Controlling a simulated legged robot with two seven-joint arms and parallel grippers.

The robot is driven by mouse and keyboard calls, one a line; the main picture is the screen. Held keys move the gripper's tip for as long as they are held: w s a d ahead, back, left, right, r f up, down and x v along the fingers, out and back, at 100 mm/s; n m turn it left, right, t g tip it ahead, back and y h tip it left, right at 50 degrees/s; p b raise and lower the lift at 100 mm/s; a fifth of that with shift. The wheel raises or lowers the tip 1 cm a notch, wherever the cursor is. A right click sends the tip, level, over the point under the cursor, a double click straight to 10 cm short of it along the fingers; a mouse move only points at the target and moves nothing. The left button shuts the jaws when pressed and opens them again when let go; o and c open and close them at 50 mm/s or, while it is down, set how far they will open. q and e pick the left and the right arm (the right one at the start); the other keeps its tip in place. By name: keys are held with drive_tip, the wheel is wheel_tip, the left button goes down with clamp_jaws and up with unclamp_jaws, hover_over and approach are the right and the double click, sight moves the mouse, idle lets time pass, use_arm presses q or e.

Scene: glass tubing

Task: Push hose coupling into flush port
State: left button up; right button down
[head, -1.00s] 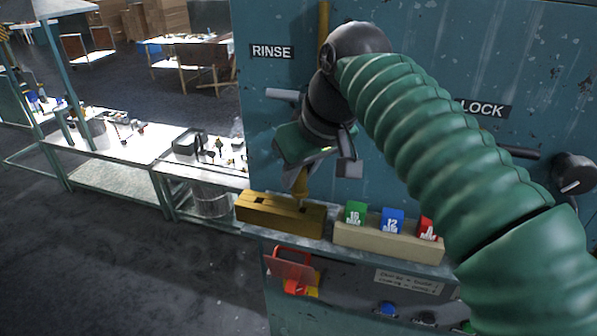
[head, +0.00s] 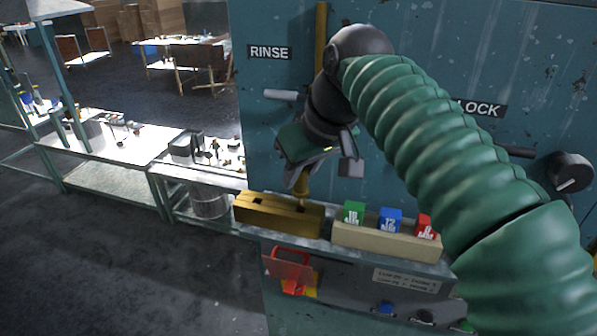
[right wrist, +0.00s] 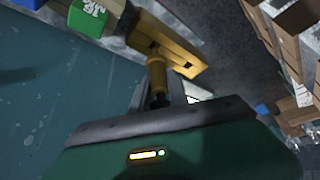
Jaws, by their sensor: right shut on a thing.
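The hose coupling is a narrow brass-yellow piece (head: 302,188), roughly upright below my right gripper (head: 300,176). My right gripper is shut on it. Its lower end meets the right-hand opening in the top of a long brass-yellow block (head: 265,217); I cannot tell how deep it sits. In the right wrist view the coupling (right wrist: 157,73) runs from between my right gripper's fingers (right wrist: 160,97) to the block (right wrist: 182,54). No part is labelled flush port, and the opening is partly hidden by the coupling. My left gripper is not in view.
A beige holder (head: 380,240) with green, blue and red tags stands just right of the block. A blue-green panel (head: 270,150) rises behind, with a grey lever (head: 281,95) and a dark knob (head: 571,171). A red guard (head: 290,263) is below. Open floor lies left.

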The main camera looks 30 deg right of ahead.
sight(298, 190)
drive_tip(key=shift+a+f+b, duration=0.4)
drive_tip(key=shift+f, duration=0.05)
drive_tip(key=shift+r, duration=0.1)
drive_tip(key=shift+d+r+p, duration=0.15)
drive_tip(key=shift+r+p, duration=0.1)
drive_tip(key=shift+p, duration=0.15)
drive_tip(key=shift+d, duration=0.1)
drive_tip(key=shift+d, duration=0.1)
idle(1.1)
drive_tip(key=shift+f+b, duration=1.35)
drive_tip(key=shift+f, duration=0.4)
drive_tip(key=c, duration=1.2)
unclamp_jaws()
